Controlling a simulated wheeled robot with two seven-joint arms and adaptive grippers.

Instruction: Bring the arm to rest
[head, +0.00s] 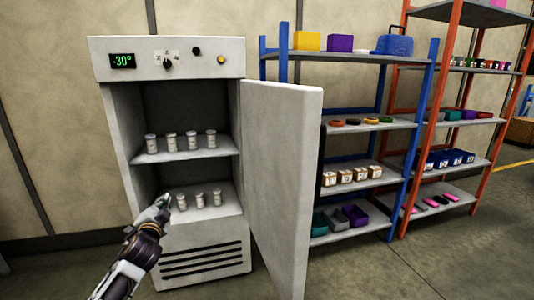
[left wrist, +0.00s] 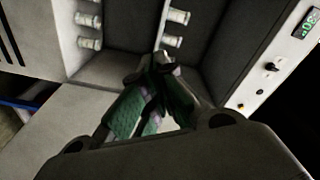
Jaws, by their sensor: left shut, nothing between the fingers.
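My left gripper (head: 165,201) is in front of the lower compartment of the open freezer (head: 118,160), at its left side. In the left wrist view the gripper's green-padded fingers (left wrist: 160,62) are closed together with nothing visible between them. Several white canisters (head: 191,140) stand on the freezer's upper shelf. Several more canisters (head: 200,200) stand on the lower level, close to the right of the gripper in the head view. Whether the gripper touches a canister I cannot tell. My right gripper is not in view.
The freezer door (head: 282,180) stands wide open to the right. Its display (head: 123,61) reads -30°. A blue shelf rack (head: 370,182) with boxes and bins stands behind the door, and an orange rack (head: 460,120) stands farther right. The floor at the lower right is clear.

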